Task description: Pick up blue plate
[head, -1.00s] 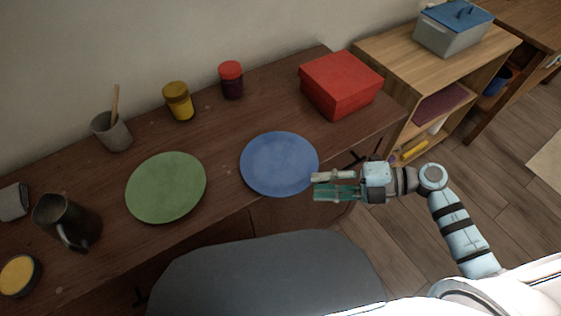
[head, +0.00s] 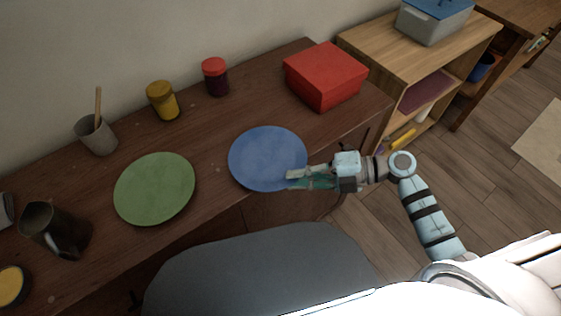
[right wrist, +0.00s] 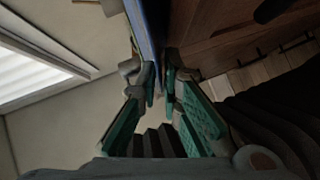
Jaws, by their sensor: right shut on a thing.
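The blue plate (head: 266,157) lies on the dark wooden counter near its front edge in the head view. My right gripper (head: 291,179) is at the plate's lower right rim, shut on it. In the right wrist view the plate shows edge-on as a blue strip (right wrist: 147,40) running down between the two fingers of the right gripper (right wrist: 160,88). The fingertips hide a small part of the rim. My left gripper is not in view.
A green plate (head: 155,189) lies left of the blue plate on the counter (head: 215,120). A red box (head: 325,76), a red-lidded jar (head: 215,77), a yellow jar (head: 163,101), a grey cup (head: 97,136) and a dark jug (head: 55,231) stand around them. A grey chair (head: 262,268) stands in front.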

